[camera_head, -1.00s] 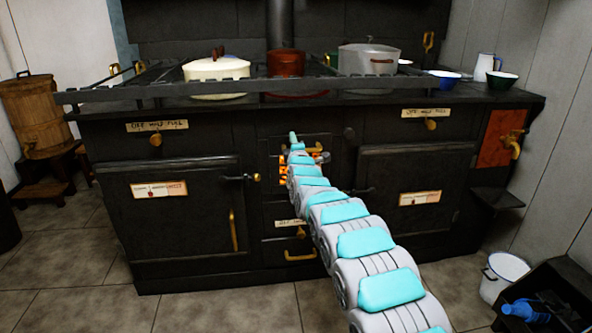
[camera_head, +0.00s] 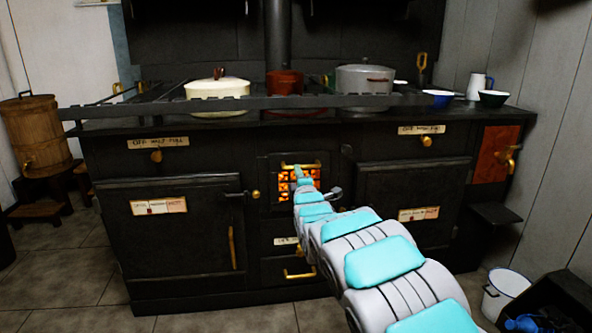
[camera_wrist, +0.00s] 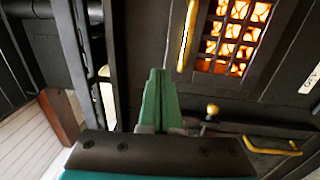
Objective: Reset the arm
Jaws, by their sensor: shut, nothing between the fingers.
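My arm reaches forward toward the black stove (camera_head: 110,230). My gripper (camera_head: 298,171) is at its far end, small in the head view, in front of the glowing fire grate (camera_head: 283,190). In the wrist view the two green fingers of my gripper (camera_wrist: 158,90) are together, with nothing visible between them. The grate (camera_wrist: 232,38) is to the upper right of the fingers there, with a brass handle (camera_wrist: 188,35) beside it. I cannot tell the exact gap between the fingertips and the stove front.
A cream pot (camera_head: 217,92), a red pot (camera_head: 284,83) and a grey pot (camera_head: 364,80) stand behind the stove rail. A wooden barrel (camera_head: 38,135) is at left. A white bucket (camera_head: 505,290) and dark crate (camera_head: 570,295) are at lower right. The floor at lower left is clear.

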